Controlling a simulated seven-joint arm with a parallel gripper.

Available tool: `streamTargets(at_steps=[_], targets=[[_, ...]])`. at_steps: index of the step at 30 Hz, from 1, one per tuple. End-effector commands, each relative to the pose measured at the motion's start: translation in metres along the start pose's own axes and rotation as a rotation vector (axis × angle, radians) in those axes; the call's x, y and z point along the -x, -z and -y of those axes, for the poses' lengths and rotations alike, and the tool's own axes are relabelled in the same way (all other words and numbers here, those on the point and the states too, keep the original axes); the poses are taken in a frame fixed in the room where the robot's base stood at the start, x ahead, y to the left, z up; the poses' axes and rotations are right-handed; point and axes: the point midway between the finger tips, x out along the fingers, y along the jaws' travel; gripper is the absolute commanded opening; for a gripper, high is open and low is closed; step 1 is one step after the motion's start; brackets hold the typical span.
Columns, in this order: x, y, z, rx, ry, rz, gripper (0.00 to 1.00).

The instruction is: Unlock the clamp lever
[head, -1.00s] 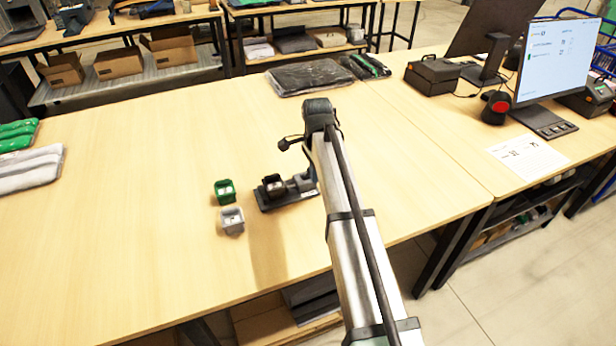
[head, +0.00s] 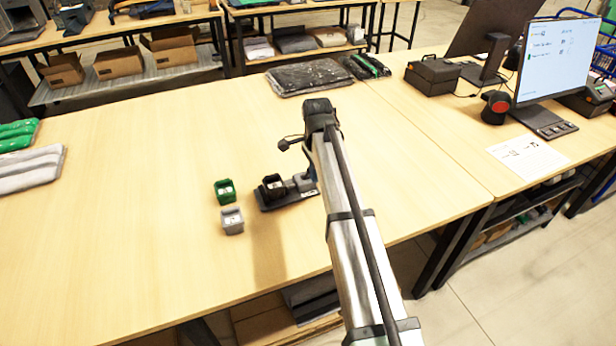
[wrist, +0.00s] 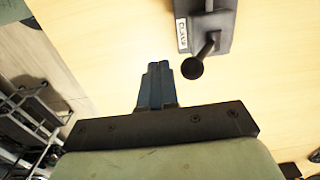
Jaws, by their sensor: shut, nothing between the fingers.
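The clamp (head: 289,198) is a dark fixture on the wooden table, left of my arm in the head view. It carries a black block and a grey part, and my arm hides its right end. In the wrist view part of the clamp's dark base (wrist: 222,32) shows at the top, with a white label. Its lever (wrist: 205,50) ends in a round black knob (wrist: 192,68) that points toward my gripper. My gripper (wrist: 158,68) has its blue fingers shut and empty. The fingertips are left of the knob, beside it in the picture, with a small gap.
A dark bagged garment (head: 310,77) lies at the back. A monitor (head: 552,58) and a paper sheet (head: 528,156) are at right. The table's left middle is clear.

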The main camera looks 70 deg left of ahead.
Motion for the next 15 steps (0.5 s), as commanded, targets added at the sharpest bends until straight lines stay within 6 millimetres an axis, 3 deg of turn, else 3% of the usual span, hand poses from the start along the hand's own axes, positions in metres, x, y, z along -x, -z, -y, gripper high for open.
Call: streamTargets(at_steps=[15], targets=[[0.0,0.0,0.011,0.0,0.0,0.0,0.0]])
